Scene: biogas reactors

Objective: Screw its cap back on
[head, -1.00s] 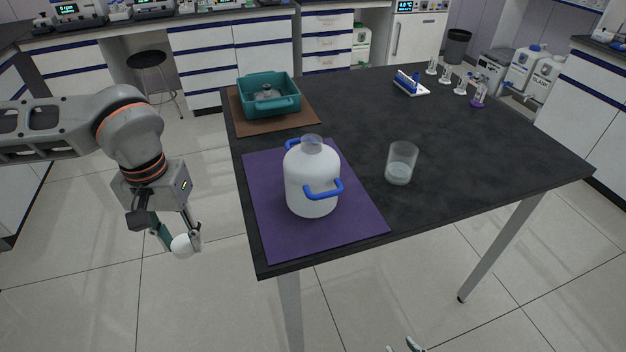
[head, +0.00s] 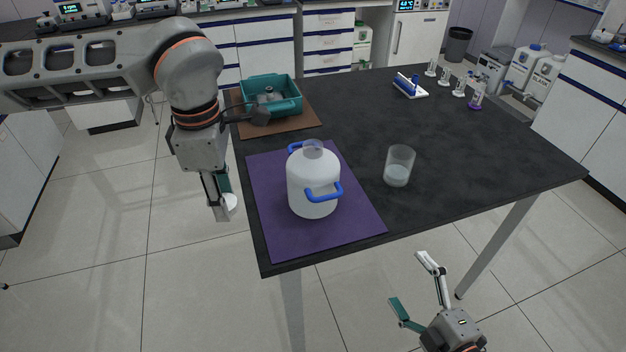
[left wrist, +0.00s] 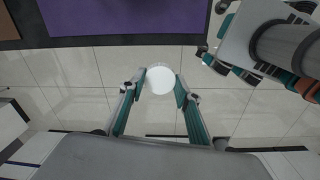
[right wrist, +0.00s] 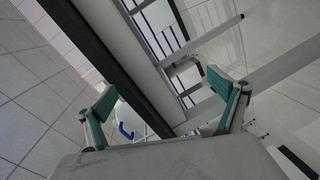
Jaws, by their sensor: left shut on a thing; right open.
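A white jug (head: 313,184) with two blue handles stands upright on a purple mat (head: 354,217) on the dark table. Its neck (head: 312,149) is uncapped. My left gripper (head: 226,207) is left of the table edge and shut on a round white cap (head: 231,202). The cap also shows between the fingertips in the left wrist view (left wrist: 160,80). My right gripper (head: 412,288) is open and empty, in front of and below the table's front edge. Its spread fingers also show in the right wrist view (right wrist: 165,95).
A glass beaker (head: 399,166) stands right of the jug. A teal tub (head: 287,106) holding a grey item sits on a brown mat (head: 302,131) at the back left. A blue-and-white item (head: 410,86) and several small clear pieces stand at the back right. The middle right of the table (head: 480,140) is clear.

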